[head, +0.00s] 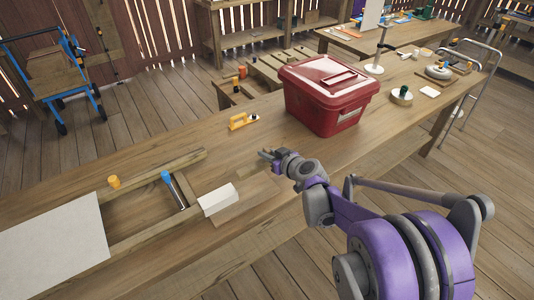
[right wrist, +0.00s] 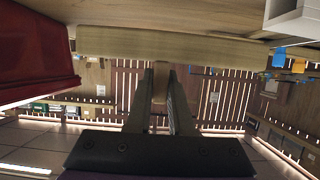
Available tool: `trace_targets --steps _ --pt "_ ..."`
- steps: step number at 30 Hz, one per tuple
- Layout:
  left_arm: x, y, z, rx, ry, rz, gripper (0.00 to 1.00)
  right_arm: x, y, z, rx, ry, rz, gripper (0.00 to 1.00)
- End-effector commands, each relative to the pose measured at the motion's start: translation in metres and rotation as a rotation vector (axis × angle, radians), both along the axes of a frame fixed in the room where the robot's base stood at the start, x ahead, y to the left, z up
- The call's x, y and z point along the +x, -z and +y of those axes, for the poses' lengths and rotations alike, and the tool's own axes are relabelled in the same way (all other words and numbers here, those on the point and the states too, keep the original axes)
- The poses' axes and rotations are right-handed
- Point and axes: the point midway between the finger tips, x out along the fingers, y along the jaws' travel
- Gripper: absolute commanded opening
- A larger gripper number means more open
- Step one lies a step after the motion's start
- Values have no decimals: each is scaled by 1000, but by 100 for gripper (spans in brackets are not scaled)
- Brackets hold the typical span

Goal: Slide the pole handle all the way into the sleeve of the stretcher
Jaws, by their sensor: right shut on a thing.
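My right gripper (head: 267,157) is low over the bench, left of the red bin. In the right wrist view its two fingers (right wrist: 160,95) are shut on a narrow wooden stem (right wrist: 160,84). A pale wooden bar (right wrist: 170,45) runs crosswise just beyond the fingertips; I cannot tell for sure that this is the pole handle. A wooden frame (head: 155,178) with a white sheet (head: 55,248), seemingly the stretcher, lies at the left of the bench. A white block (head: 218,199) sits at its right end. I cannot make out the sleeve opening. My left gripper is not in view.
A red lidded bin (head: 329,95) stands behind and right of my gripper. A yellow tool (head: 242,121) lies on the bench. Bench surface between the frame and the bin is mostly clear.

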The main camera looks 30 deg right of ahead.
Motion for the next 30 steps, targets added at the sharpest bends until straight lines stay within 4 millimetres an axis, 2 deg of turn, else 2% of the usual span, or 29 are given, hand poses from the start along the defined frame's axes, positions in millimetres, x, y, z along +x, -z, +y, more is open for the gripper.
trace_targets --steps 8,30 --pt "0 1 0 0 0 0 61 0 4 0 0 0 0 0" --pt "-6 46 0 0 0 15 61 0 66 3 0 -1 0 0"
